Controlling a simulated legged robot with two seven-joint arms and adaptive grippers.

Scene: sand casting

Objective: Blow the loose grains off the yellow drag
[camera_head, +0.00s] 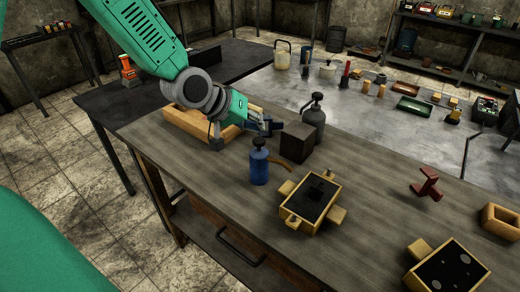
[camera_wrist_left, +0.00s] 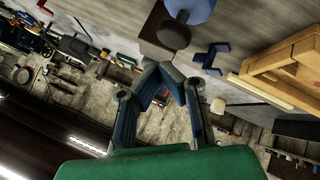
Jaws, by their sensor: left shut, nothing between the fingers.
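A yellow drag box (camera_head: 289,208) with dark sand inside and side lugs sits at the middle front of the wooden bench. A second yellowish box with dark sand (camera_head: 447,272) stands at the lower right; the frames do not settle which is the drag. Loose grains are too small to make out. A blue bottle (camera_head: 259,170) with a dark top stands upright left of the middle box; it also shows in the left wrist view (camera_wrist_left: 200,8). My left gripper (camera_head: 269,125) is shut and empty, behind the bottle and apart from it. My right gripper is not in view.
A dark block (camera_head: 297,143) and grey bottle (camera_head: 314,112) stand right of my left gripper. A dark red tool (camera_head: 428,185) and small wooden frame (camera_head: 502,221) are at right. The front left bench is clear.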

